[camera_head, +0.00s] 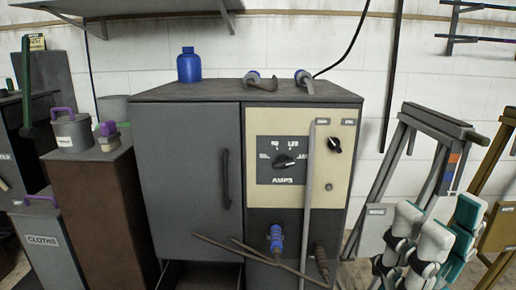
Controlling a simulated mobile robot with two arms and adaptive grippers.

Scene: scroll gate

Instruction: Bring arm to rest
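My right gripper (408,240) is at the lower right, with white and teal arm parts and black joints around it. Its fingertips cannot be made out clearly, so I cannot tell whether it is open or shut. I see nothing clearly held in it. It is to the right of the grey welding machine (187,180), apart from it in the picture. My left gripper is not in view.
A grey stand (372,180) is behind my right arm, and a brown frame (493,165) is at the right edge. Thin rods (245,250) cross the machine's lower front. A blue bottle (189,66) stands on top. A brown cabinet (95,195) and a bin marked CLOTHS (45,262) are left.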

